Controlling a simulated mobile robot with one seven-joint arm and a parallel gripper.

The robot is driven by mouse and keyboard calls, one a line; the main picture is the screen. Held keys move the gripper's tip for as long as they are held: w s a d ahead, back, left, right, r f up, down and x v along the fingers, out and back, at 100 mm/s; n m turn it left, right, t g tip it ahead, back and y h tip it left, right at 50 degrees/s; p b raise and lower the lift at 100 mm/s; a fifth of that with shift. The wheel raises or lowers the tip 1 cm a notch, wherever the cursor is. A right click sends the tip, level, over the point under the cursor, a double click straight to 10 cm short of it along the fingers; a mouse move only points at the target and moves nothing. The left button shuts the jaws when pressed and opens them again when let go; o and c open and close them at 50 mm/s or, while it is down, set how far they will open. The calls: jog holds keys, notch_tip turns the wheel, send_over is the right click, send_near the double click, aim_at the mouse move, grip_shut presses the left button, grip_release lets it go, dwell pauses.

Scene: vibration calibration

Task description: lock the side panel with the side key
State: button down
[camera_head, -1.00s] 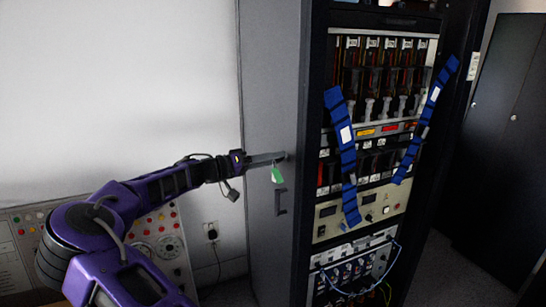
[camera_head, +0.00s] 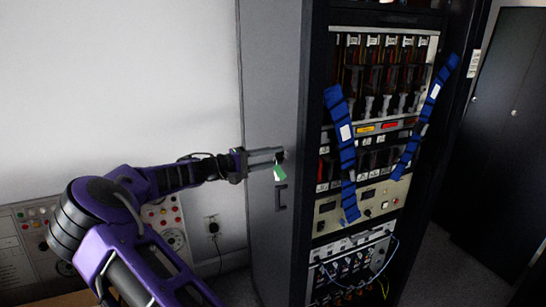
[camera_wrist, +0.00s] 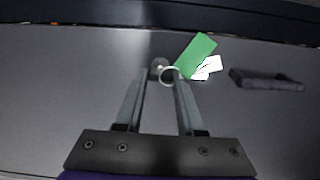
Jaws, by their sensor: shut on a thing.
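The grey side panel (camera_head: 270,95) is the left face of the tall cabinet and fills most of the wrist view (camera_wrist: 60,90). The side key (camera_wrist: 158,66) is at the lock on the panel, with a metal ring, a green tag (camera_wrist: 196,55) and white labels hanging from it. The green tag also shows in the head view (camera_head: 280,173). My gripper (camera_head: 281,156) reaches the panel from the left, its two fingers (camera_wrist: 160,80) on either side of the key. It is shut on the key. The keyhole is hidden.
A dark handle (camera_head: 281,197) sits on the panel just below the lock. The open rack front (camera_head: 385,90) with blue straps (camera_head: 348,150) is to the right. A control console (camera_head: 165,225) stands behind my arm. Dark cabinets (camera_head: 500,140) stand far right.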

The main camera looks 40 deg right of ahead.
dwell(0.4)
jog(key=c, duration=0.5)
grip_release()
jog(key=shift+c, duration=0.2)
jog(key=shift+f, duration=0.1)
jog(key=shift+s+f, duration=0.1)
